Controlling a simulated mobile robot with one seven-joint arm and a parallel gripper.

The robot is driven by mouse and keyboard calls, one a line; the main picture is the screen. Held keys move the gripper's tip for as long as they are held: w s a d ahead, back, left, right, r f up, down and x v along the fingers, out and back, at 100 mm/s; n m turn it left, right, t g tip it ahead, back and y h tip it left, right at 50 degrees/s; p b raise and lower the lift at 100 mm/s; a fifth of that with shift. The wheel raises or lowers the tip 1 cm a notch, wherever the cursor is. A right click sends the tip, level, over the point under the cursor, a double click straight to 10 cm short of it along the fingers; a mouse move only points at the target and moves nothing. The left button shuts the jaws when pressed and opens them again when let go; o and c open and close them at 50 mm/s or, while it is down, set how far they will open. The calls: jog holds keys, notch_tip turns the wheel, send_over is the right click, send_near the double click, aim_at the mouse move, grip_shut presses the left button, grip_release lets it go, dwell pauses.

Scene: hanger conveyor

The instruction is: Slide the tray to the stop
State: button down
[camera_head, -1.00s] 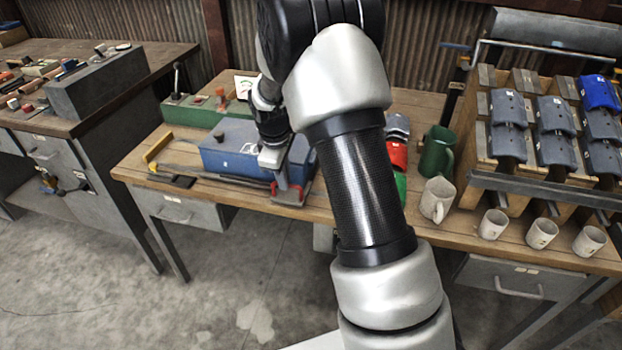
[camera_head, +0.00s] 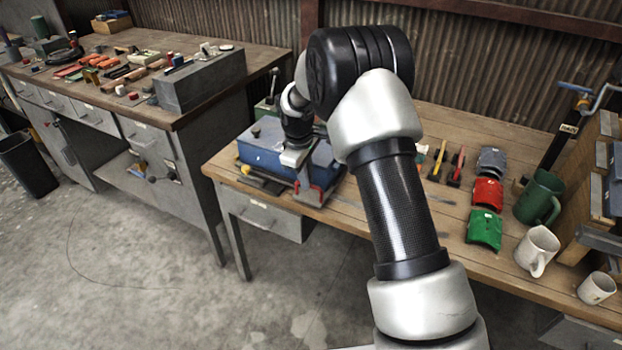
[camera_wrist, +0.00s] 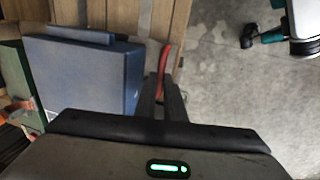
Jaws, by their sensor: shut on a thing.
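The tray appears to be the blue box (camera_head: 262,155), on the wooden bench. Its left end is at or very near a yellow piece (camera_head: 243,168), which looks like the stop; I cannot tell if they touch. My gripper (camera_head: 302,180) points down at the tray's near right side and is shut on a red upright part, seemingly its handle (camera_head: 316,192). The wrist view shows the blue box (camera_wrist: 85,75) left of my closed fingers (camera_wrist: 163,85), with a red strip (camera_wrist: 165,58) at the fingertips. My arm hides part of the bench behind.
Red (camera_head: 487,192) and green (camera_head: 484,230) curved pieces, a green mug (camera_head: 538,197) and white mugs (camera_head: 537,250) stand on the right of the bench. Another bench with a grey block (camera_head: 200,80) is at the left, across a gap.

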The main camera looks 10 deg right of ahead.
jog(key=shift+w+a+r, duration=0.1)
jog(key=shift+w+a, duration=0.05)
jog(key=shift+a, duration=0.1)
jog(key=c, duration=1.8)
grip_release()
jog(key=shift+a, duration=0.1)
jog(key=shift+c, duration=0.2)
jog(key=shift+r, duration=0.3)
notch_tip(320, 180, up, 16)
jog(key=s+a+p, duration=0.1)
jog(key=s+p, duration=0.1)
jog(key=shift+s+a+r, duration=0.2)
jog(key=shift+s+a, duration=0.15)
jog(key=shift+s, duration=0.05)
